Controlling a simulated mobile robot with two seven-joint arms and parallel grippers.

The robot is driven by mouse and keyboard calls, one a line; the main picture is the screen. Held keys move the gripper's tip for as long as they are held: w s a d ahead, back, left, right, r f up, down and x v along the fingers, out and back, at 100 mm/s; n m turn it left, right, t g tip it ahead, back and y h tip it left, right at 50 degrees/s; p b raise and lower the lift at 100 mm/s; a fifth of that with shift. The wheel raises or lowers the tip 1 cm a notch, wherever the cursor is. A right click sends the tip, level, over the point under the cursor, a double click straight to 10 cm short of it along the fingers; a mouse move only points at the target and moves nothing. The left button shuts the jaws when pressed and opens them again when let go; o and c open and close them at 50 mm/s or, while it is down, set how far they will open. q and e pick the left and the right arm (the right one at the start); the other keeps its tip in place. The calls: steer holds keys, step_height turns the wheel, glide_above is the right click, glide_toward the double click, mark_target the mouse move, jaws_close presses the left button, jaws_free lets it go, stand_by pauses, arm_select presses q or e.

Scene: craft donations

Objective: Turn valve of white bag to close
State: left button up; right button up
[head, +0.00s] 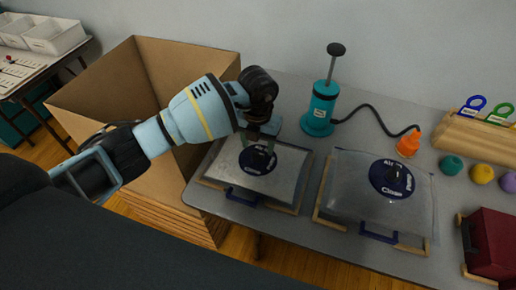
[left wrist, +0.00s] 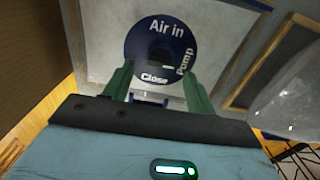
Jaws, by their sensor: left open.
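A flat pale, whitish bag (head: 285,158) lies in a wooden frame on the grey table, below my left gripper. Its round dark blue valve (head: 258,160) is partly hidden by the gripper in the head view. In the left wrist view the valve disc (left wrist: 137,62) reads "Air in", "Pump" and "Close", with a black knob (left wrist: 160,54) at its middle. My left gripper (left wrist: 158,82) is open and empty, its green fingers on either side of the valve's lower part. I cannot tell whether they touch it. My right gripper is out of view.
A second, greyer bag (head: 345,200) with its own valve (head: 391,179) lies to the right. A dark red bag (head: 494,243) is at the far right. A teal pump (head: 321,107) with a hose stands behind. A large open cardboard box (head: 150,65) stands left of the table.

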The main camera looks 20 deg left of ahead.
mark_target(258, 156)
arm_select(q)
steer(key=shift+f, duration=1.4)
steer(key=shift+c, duration=0.3)
steer(key=c, duration=0.9)
